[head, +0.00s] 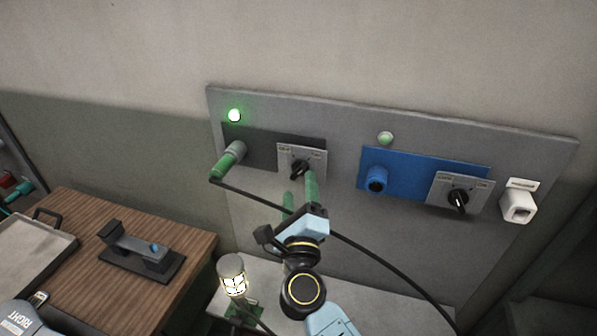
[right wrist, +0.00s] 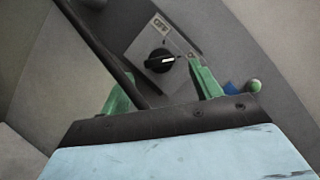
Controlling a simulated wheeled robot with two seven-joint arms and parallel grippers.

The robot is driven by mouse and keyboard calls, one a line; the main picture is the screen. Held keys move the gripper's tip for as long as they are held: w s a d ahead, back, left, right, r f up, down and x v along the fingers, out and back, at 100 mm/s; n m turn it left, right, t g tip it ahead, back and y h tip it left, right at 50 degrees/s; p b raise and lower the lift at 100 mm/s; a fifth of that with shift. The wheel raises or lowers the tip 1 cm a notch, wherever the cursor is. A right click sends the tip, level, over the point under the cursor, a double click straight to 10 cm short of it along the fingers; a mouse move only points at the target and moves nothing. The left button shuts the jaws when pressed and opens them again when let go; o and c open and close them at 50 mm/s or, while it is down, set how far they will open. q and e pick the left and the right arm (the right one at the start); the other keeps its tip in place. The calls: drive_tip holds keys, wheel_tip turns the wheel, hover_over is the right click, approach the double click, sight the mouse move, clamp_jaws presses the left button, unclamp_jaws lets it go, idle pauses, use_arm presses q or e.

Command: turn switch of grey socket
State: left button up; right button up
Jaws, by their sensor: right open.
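The grey socket (head: 235,150) is on the left of the wall panel, with a green plug in it. The lamp (head: 234,115) above it glows green. Its black rotary switch (head: 299,170) sits on a light plate to its right; in the right wrist view the switch (right wrist: 159,61) has its white mark pointing right, away from the OFF label. My right gripper (head: 299,192) is open and empty, its green fingers just below the switch. In the right wrist view the fingers (right wrist: 158,78) straddle the line to the knob; contact cannot be told. My left gripper is not in view.
A black cable (head: 375,250) runs from the plug across the panel, past my right gripper. A blue socket (head: 375,180) with its own switch (head: 458,200) is on the right, its lamp (head: 385,138) unlit. A caged lamp (head: 233,275) stands below; a wooden table (head: 90,285) is left.

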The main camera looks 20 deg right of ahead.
sight(298, 175)
drive_tip(key=shift+p+x, duration=0.3)
drive_tip(key=shift+x, duration=1.75)
drive_tip(key=shift+c, duration=0.4)
drive_tip(key=c, duration=0.9)
drive_tip(key=shift+s+n+y, duration=0.1)
drive_tip(key=shift+n+y, duration=0.2)
drive_tip(key=shift+n, duration=0.2)
drive_tip(key=n+g, duration=0.1)
drive_tip(key=n, duration=0.2)
drive_tip(key=n+g+y, duration=0.1)
drive_tip(key=n, duration=0.2)
drive_tip(key=shift+r, duration=0.2)
drive_tip(key=n+g, duration=0.1)
drive_tip(key=n, duration=0.2)
drive_tip(key=shift+r, duration=0.1)
drive_tip(key=shift+n+g, duration=0.9)
drive_tip(key=shift+n, duration=0.5)
